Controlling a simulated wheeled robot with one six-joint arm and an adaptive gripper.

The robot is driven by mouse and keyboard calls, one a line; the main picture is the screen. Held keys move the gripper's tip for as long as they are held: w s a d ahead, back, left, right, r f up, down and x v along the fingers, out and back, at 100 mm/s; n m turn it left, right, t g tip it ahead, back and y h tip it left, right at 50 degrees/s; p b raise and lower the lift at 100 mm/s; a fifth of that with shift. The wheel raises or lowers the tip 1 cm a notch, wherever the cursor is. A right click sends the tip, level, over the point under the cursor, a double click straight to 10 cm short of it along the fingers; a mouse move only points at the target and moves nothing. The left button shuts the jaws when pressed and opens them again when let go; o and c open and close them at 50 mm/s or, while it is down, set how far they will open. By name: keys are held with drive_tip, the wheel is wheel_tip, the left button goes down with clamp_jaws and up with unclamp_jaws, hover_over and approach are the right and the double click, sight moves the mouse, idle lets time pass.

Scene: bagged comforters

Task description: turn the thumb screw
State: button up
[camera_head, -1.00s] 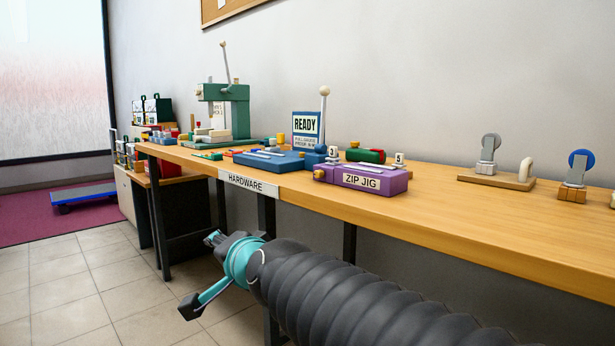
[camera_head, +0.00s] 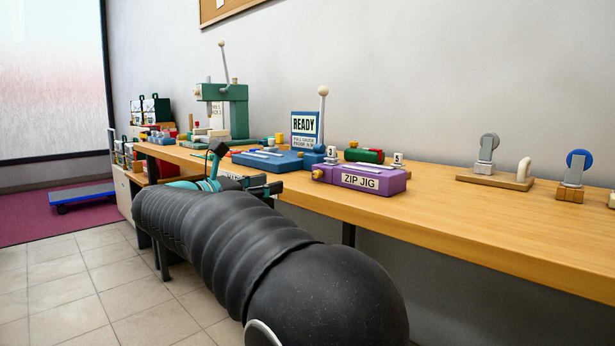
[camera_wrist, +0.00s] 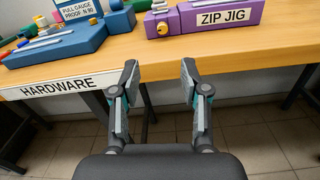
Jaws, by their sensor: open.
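The purple ZIP JIG block (camera_head: 360,179) lies on the wooden bench. A small yellow knob, which looks like the thumb screw (camera_wrist: 162,28), sits on its front face at the left end; it also shows in the head view (camera_head: 317,173). My gripper (camera_wrist: 160,72) is open and empty, its two fingers spread in front of the bench edge. The knob lies beyond the fingertips, roughly between them in the wrist view, and nothing touches it. In the head view my gripper (camera_head: 244,170) is at about bench height, partly hidden behind my arm.
A blue pull gauge (camera_head: 268,160) with a READY sign (camera_head: 305,128) stands left of the jig. A green press (camera_head: 228,112) stands farther left. Caster wheels on a wooden base (camera_head: 495,178) are at right. The bench front between them and the jig is clear.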

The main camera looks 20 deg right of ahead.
sight(315, 174)
drive_tip(key=x, duration=1.3)
drive_tip(key=shift+d+f+p, duration=0.1)
drive_tip(key=shift+d+p, duration=0.3)
drive_tip(key=shift+d, duration=0.05)
clamp_jaws()
